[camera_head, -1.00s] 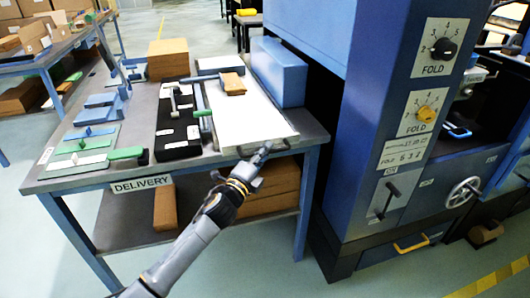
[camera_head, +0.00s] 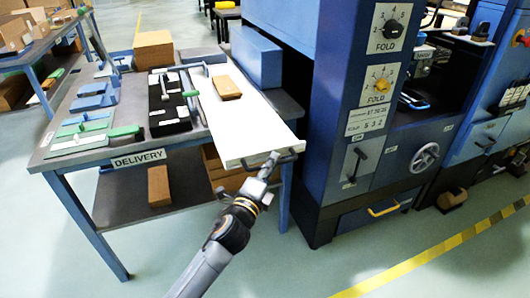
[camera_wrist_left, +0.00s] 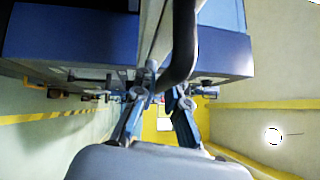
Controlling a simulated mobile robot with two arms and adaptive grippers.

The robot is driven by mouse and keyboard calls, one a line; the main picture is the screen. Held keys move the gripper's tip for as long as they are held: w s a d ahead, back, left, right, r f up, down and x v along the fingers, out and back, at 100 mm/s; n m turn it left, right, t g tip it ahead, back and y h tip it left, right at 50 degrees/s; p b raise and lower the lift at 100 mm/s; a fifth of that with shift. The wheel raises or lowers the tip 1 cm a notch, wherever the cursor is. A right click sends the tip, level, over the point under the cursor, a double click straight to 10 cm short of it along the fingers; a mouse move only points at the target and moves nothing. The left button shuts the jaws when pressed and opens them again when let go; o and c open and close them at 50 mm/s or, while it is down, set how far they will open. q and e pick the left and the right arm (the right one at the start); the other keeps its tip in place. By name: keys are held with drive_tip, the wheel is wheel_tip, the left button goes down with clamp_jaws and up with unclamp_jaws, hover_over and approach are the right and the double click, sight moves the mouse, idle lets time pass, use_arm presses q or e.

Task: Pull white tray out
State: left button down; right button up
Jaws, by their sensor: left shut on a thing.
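The white tray (camera_head: 245,117) is a long flat board on the delivery table. Its front end sticks out past the table's front edge. A dark handle (camera_head: 284,157) is on its front end, and in the left wrist view the dark bar (camera_wrist_left: 181,45) runs down to between the fingers. My left gripper (camera_head: 270,162) is at the tray's front end, shut on the handle; it also shows in the left wrist view (camera_wrist_left: 160,92). A brown block (camera_head: 227,87) lies on the tray. My right gripper is not in view.
The delivery table (camera_head: 112,168) also bears a black tray (camera_head: 166,112) and green and blue tools. A blue machine (camera_head: 335,90) with knobs stands close on the right. Floor in front of the table is clear, with a yellow stripe (camera_head: 440,252) at right.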

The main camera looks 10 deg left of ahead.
use_arm(q)
drive_tip(key=s+d, duration=0.5)
drive_tip(key=s, duration=0.2)
drive_tip(key=shift+s, duration=0.25)
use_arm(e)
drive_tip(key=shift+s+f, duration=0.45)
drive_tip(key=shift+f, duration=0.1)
use_arm(q)
drive_tip(key=c, duration=1.4)
unclamp_jaws()
drive_tip(key=shift+o, duration=0.2)
drive_tip(key=v, duration=1.2)
